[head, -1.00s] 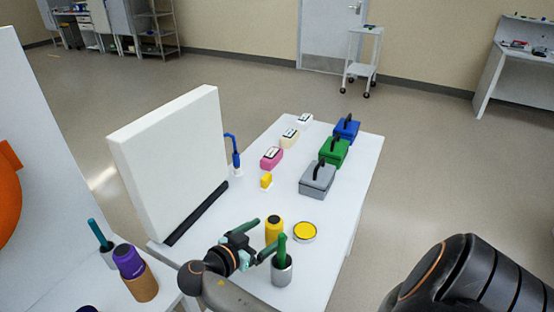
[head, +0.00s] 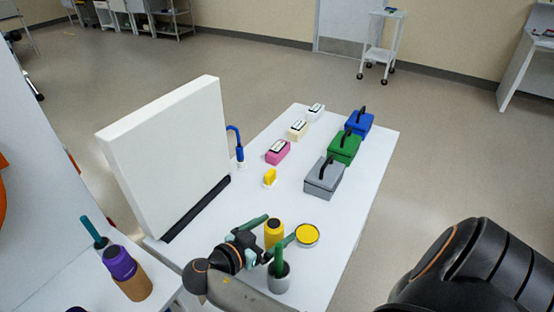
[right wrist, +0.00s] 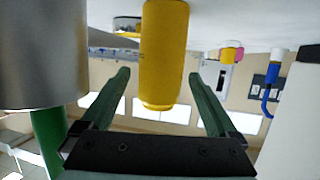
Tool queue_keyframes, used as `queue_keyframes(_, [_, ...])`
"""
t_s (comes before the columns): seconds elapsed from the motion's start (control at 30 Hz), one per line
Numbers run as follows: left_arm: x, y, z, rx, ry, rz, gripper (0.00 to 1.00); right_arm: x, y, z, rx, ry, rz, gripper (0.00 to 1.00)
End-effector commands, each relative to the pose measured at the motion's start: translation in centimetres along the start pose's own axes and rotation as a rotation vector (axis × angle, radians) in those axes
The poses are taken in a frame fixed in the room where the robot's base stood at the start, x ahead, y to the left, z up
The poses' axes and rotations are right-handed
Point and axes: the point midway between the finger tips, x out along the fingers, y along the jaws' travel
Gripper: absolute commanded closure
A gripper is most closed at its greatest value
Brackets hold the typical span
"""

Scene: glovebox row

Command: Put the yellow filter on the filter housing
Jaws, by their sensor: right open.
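A yellow cylinder with a dark spot on top, which looks like the yellow filter (head: 273,235), stands upright near the front of the white table. My right gripper (head: 272,231) is open, with one green finger on each side of it. In the right wrist view the picture is upside down; the yellow filter (right wrist: 164,55) shows between the open fingers (right wrist: 160,75), with a gap on both sides. I cannot tell which object is the filter housing; a shallow round metal dish with a yellow top (head: 307,236) sits just right of the filter. My left gripper is not in view.
A metal cup (head: 279,284) with a green handle stands close in front of the filter. A white upright panel (head: 165,155) stands left. Grey (head: 324,180), green and blue boxes line the right. A small yellow piece (head: 269,177) lies farther back.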

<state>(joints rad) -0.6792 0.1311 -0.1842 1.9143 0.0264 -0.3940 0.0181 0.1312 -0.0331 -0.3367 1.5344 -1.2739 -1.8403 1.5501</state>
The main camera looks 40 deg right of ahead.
Motion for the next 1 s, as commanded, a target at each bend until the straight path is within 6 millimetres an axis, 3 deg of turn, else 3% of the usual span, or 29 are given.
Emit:
queue_keyframes(0.43, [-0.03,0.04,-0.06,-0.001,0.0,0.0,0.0,-0.25,0.25,0.21,0.0,0.0,0.002,0.07])
queue_keyframes(1.0, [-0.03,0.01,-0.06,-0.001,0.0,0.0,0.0,-0.23,0.24,0.19,0.0,0.0,0.002,0.71])
